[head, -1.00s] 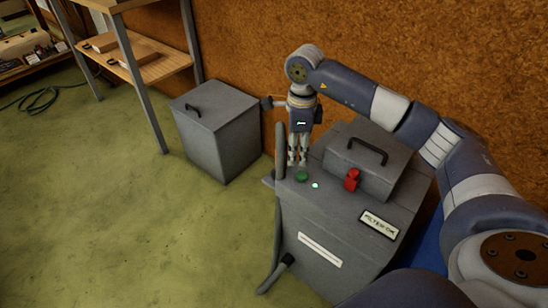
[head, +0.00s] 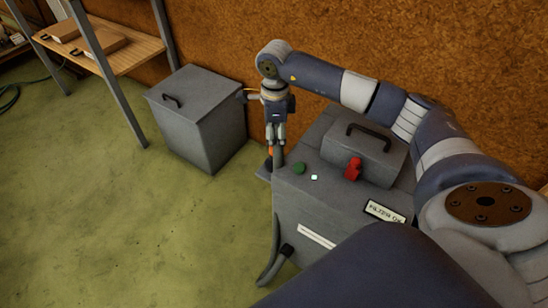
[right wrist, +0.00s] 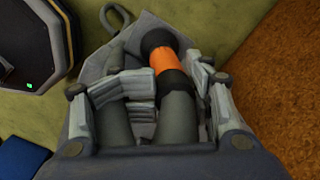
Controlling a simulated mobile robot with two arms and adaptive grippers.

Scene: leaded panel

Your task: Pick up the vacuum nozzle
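The vacuum nozzle (right wrist: 166,62) shows in the right wrist view as a grey tube with a black collar, an orange band and a black end. In the head view its orange part (head: 270,150) shows low beside the vacuum's corner, mostly hidden by my fingers. My right gripper (right wrist: 183,82) has a finger on each side of the nozzle, and the pads appear to press on it near the collar. In the head view the right gripper (head: 275,143) points down at the grey vacuum unit's (head: 335,210) back left corner. My left gripper is not in view.
The vacuum unit has a handled lid (head: 372,145), a red knob (head: 353,169) and a green button (head: 299,168). A hose (head: 275,262) hangs at its front. A grey bin (head: 205,120) stands to the left, shelves (head: 125,50) behind.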

